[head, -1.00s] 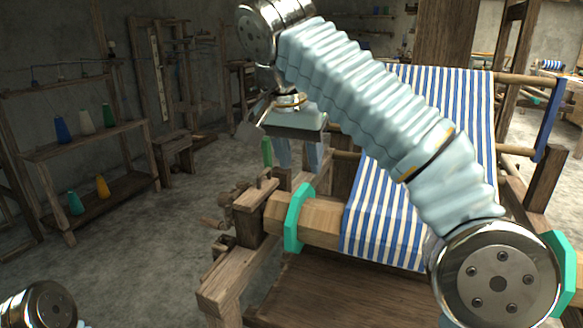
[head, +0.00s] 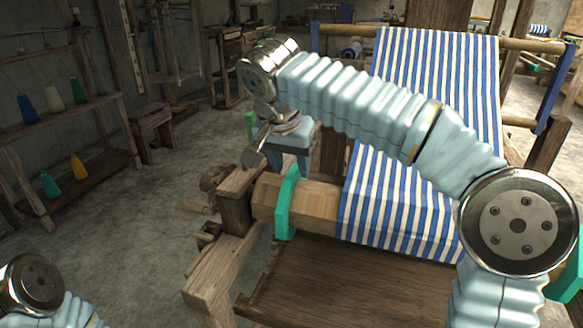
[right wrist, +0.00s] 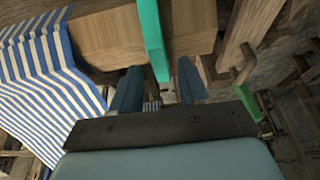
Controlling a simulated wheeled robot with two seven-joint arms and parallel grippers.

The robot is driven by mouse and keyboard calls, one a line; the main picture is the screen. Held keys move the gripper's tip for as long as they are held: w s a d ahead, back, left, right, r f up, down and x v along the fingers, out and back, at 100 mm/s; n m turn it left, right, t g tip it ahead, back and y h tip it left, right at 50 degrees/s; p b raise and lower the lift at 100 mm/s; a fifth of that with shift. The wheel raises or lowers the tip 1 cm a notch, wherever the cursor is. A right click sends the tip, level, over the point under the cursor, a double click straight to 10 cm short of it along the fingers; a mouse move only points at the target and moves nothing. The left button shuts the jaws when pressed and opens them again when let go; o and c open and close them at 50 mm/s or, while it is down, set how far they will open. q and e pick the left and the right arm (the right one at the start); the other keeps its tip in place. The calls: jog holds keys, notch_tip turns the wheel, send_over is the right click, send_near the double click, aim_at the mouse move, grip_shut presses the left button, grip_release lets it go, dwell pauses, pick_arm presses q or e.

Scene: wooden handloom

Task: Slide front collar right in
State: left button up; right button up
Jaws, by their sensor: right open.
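A flat green collar (head: 286,203) sits around the bare wooden beam (head: 315,205) at its left end, a short way from the striped cloth. A second green collar (head: 570,270) shows at the right edge, partly behind my arm. My right gripper (head: 290,160) is close above the left collar, pointing down; its fingertips are hard to make out there. In the right wrist view its open fingers (right wrist: 160,68) lie on either side of the green collar's edge (right wrist: 153,35). I cannot tell whether either finger touches it. My left gripper is out of view.
Blue-and-white striped cloth (head: 398,205) covers the beam right of the collar. A wooden loom post (head: 236,205) stands close left of the collar. A shelf (head: 85,175) with cones stands at far left. The floor (head: 120,260) between is open.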

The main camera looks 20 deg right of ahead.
jog(key=shift+x, duration=0.9)
jog(key=shift+c, duration=0.4)
grip_shut()
jog(key=shift+d, duration=0.1)
